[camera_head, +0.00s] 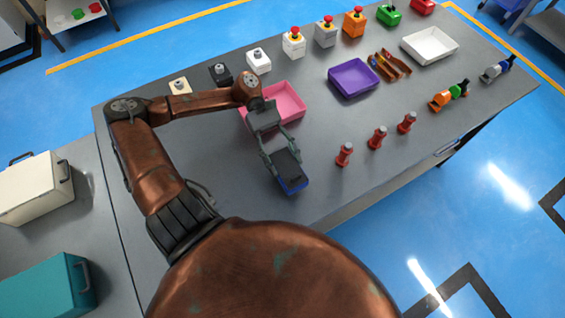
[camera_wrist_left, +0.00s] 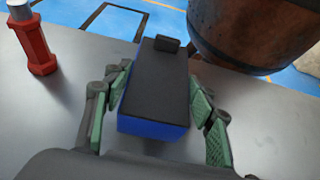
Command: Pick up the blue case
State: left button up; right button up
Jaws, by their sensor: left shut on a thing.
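The blue case (camera_head: 294,185) has a black top and blue sides. It is at the near part of the grey table, below the pink tray in the head view. In the left wrist view the blue case (camera_wrist_left: 157,92) lies between my fingers, its blue end facing the camera. My left gripper (camera_head: 284,163) is shut on the case, with one finger on each side; the fingers (camera_wrist_left: 157,110) also show in the left wrist view. I cannot tell whether the case touches the table. My right gripper is not in view.
A pink tray (camera_head: 290,101) is just beyond my left gripper. Red cylindrical pieces (camera_head: 344,155) stand to the right. A purple tray (camera_head: 353,79) and a white tray (camera_head: 429,45) are farther back. Several button boxes (camera_head: 293,44) line the far edge. Table space left of the case is clear.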

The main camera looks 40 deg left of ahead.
aim_at(291, 172)
pick_arm(q)
jog(key=d+r, duration=0.2)
jog(key=s+d+r, duration=0.1)
jog(key=r, duration=0.1)
jog(key=shift+s+d+r+p, duration=0.1)
jog(key=shift+d+r+p, duration=0.3)
jog(key=s+d+r, duration=0.2)
jog(key=d+r, duration=0.2)
jog(key=d, duration=0.5)
jog(key=shift+s+r, duration=0.15)
jog(key=shift+s, duration=0.1)
